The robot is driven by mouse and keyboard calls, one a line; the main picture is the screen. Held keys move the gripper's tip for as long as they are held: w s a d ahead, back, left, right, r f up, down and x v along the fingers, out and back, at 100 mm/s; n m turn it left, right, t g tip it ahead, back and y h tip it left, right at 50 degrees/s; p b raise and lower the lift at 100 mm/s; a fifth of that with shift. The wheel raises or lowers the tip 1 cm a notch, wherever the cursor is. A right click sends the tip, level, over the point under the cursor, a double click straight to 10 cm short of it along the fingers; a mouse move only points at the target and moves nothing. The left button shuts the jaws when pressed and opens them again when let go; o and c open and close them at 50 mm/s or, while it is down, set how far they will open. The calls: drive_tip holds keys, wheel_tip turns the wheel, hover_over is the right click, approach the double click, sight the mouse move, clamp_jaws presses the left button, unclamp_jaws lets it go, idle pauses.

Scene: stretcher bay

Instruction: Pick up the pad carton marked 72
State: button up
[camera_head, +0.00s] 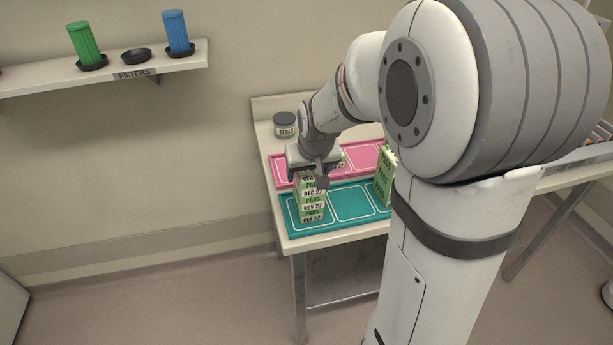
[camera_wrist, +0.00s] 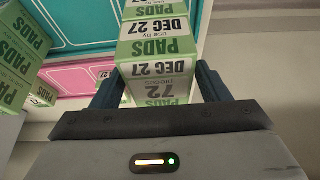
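The green-and-white pad carton marked 72 (camera_wrist: 155,72) shows in the wrist view, with "72 pieces", PADS and DEC 27 printed on it. My gripper (camera_wrist: 160,80) has one dark finger on each side of it, very close to its sides. I cannot tell whether the fingers press on it. In the head view my gripper (camera_head: 316,180) is at the top of a stack of pad cartons (camera_head: 313,205), marked DEC 27, NOV 27 and OCT 27. The stack stands in the left compartment of the teal tray (camera_head: 345,220). My gripper partly hides the upper carton.
More pad cartons (camera_head: 384,176) stand at the teal tray's right, partly behind my arm. A pink tray (camera_head: 362,158) lies behind, with a carton on it. A grey-lidded jar (camera_head: 285,125) stands at the back left. A wall shelf (camera_head: 170,62) holds green and blue filters.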

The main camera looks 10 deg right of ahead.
drive_tip(key=c, duration=0.9)
drive_tip(key=shift+r, duration=0.15)
